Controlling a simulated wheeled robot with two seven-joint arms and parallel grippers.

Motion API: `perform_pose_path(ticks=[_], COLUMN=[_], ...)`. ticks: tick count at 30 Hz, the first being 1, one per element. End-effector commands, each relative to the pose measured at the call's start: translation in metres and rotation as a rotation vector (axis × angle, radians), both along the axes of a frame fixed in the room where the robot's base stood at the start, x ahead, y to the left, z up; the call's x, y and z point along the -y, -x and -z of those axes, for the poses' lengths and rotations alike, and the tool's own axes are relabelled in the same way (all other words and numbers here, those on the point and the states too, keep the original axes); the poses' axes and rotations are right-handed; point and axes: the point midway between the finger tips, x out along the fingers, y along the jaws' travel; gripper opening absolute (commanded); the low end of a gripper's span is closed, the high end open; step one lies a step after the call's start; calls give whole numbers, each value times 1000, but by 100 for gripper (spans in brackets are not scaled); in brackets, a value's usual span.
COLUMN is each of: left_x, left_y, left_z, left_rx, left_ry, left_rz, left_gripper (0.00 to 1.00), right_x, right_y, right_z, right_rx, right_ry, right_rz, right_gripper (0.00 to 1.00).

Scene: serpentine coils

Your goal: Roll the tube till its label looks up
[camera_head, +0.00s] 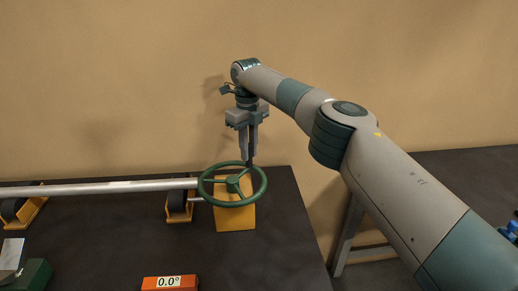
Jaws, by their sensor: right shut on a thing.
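A long silver tube (100,188) lies level across the left of the dark table, on a yellow roller stand near each visible end. A paler strip shows along its upper side, but I cannot tell whether it is the label. A green handwheel (206,193) with spokes stands at the tube's right end, on a yellow mount. My right gripper (249,160) points down at the far rim of the wheel and is shut on a part of the handwheel there, perhaps its handle. The fingers hide that part. My left gripper is not in view.
Yellow roller stands (178,214) hold the tube. An orange readout box (170,283) showing 0.0° sits at the front. A green box (36,274) and a pale grey piece stand front left. The table's right edge lies just right of the wheel.

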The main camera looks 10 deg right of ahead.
Motion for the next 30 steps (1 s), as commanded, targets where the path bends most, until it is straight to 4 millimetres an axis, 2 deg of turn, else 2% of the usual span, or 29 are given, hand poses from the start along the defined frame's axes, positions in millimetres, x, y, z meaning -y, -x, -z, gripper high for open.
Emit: perform_pose_path(ticks=[23,24,26,30], left_x=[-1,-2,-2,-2], left_y=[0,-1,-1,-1], left_z=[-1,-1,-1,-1], left_rx=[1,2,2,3], left_ry=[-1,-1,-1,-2], left_rz=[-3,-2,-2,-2], left_gripper=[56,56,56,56], right_x=[-6,-6,-6,-6], right_y=[0,0,0,0], right_z=[-1,-1,-1,-1], right_rx=[0,0,0,0], right_ry=[3,3,3,1], right_rz=[9,9,9,9], right_gripper=[0,23,36,36])
